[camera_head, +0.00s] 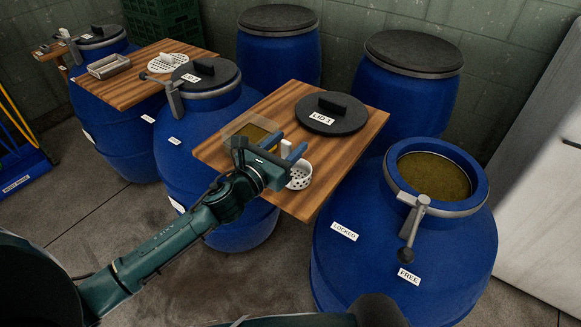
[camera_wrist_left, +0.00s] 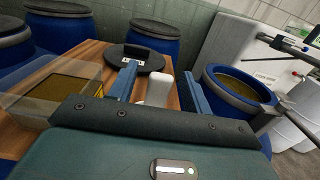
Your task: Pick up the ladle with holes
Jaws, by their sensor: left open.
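The ladle with holes (camera_head: 299,175) is white with a perforated cup, at the front edge of the near wooden board. My left gripper (camera_head: 285,148) is open at the ladle. In the left wrist view the ladle's pale upright handle (camera_wrist_left: 157,88) shows between the two blue fingers (camera_wrist_left: 159,72), with gaps at both sides. The gripper hides part of the ladle in the head view. A flat white perforated piece (camera_head: 167,63) lies on the far left board. My right gripper is not in view.
A clear box with yellowish contents (camera_head: 250,135) stands left of the gripper. A black lid marked LID 1 (camera_head: 330,113) lies behind it on the wooden board (camera_head: 371,124). An open blue barrel (camera_head: 350,270) with a clamp lever stands at the right. Closed barrels stand around.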

